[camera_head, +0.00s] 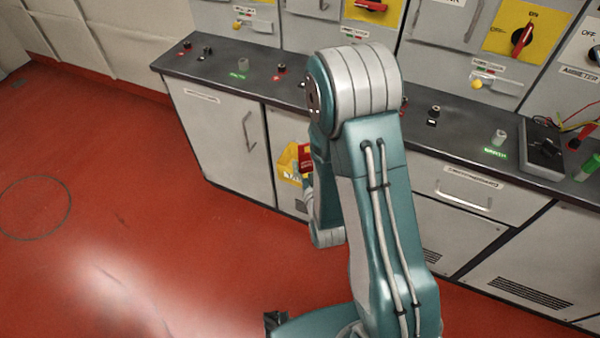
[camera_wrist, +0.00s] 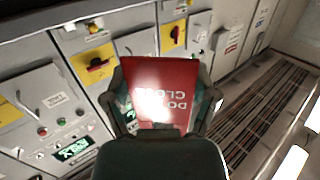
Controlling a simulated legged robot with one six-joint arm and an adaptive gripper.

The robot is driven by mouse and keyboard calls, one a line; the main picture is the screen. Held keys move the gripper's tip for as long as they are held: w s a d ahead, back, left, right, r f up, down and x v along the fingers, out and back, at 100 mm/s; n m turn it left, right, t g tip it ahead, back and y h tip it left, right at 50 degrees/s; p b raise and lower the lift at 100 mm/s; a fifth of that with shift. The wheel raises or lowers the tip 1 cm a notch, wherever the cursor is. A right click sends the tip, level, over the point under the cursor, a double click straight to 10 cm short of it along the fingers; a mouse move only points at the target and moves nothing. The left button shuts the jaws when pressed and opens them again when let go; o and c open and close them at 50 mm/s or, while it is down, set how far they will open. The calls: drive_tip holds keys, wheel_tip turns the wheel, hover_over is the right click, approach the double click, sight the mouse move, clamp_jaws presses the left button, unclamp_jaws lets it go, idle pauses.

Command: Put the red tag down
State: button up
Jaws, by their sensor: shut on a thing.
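The red tag (camera_wrist: 172,72) fills the middle of the wrist view, with white lettering upside down and a bright glare on it. My gripper (camera_wrist: 163,95) is shut on the tag, with a dark finger at each side of it. In the head view my arm hides the gripper. A small red patch (camera_head: 305,155) shows beside a yellow item (camera_head: 289,164) at the arm's left edge, in front of the cabinets. I cannot tell whether that patch is the tag.
A dark counter (camera_head: 225,70) with small knobs and buttons runs along the grey cabinets (camera_head: 220,130). Yellow-plated red switches (camera_head: 522,38) are on the panels above. A meter box (camera_head: 541,148) with wires stands at the right. The red floor (camera_head: 130,215) at left is clear.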

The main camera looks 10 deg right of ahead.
drive_tip(key=shift+w+a+f, duration=0.1)
drive_tip(key=shift+w+a, duration=0.05)
drive_tip(key=shift+a, duration=0.25)
drive_tip(key=w+d+f, duration=0.1)
drive_tip(key=w+f, duration=1.2)
drive_tip(key=f, duration=0.1)
drive_tip(key=shift+w+d, duration=0.15)
drive_tip(key=shift+w, duration=0.05)
drive_tip(key=shift+d, duration=0.1)
